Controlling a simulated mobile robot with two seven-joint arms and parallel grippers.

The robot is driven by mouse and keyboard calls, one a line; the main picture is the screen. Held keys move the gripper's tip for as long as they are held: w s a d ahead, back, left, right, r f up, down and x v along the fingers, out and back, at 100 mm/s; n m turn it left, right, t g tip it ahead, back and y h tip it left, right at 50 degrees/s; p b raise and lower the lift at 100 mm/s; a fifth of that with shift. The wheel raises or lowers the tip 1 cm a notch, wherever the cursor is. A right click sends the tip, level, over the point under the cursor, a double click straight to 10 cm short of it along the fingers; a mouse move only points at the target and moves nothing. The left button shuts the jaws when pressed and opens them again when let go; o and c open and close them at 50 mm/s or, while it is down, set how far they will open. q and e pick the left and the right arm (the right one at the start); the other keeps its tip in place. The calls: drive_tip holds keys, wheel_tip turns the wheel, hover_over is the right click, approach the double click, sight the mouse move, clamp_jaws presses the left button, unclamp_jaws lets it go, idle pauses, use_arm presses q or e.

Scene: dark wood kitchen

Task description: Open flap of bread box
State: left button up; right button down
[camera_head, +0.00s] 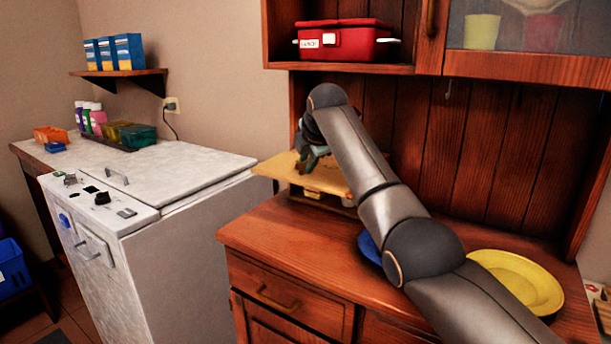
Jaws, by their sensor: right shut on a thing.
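The bread box (345,209) stands on the wooden counter in the middle of the view, mostly hidden behind my right arm. Its light wooden flap (279,166) juts out to the left, roughly level, above a low dark opening with something yellow in it. My right gripper (310,163) is at the top of the flap and shut on it. The fingertips are small and partly hidden by my own wrist. My left gripper is not in view.
A yellow plate (520,281) and a partly hidden blue plate (369,247) lie on the counter (290,240). A red box (345,42) sits on the shelf above.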

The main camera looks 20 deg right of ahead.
drive_tip(key=shift+w+d+r, duration=0.1)
drive_tip(key=shift+w+d, duration=0.05)
drive_tip(key=shift+w, duration=0.05)
drive_tip(key=c, duration=1.5)
unclamp_jaws()
drive_tip(key=shift+w+f, duration=0.15)
drive_tip(key=shift+f, duration=0.05)
drive_tip(key=o, duration=0.9)
drive_tip(key=shift+a+f, duration=0.15)
drive_tip(key=shift+a, duration=0.2)
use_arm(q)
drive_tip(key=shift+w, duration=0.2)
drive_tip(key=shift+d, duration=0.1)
use_arm(e)
drive_tip(key=shift+s, duration=0.2)
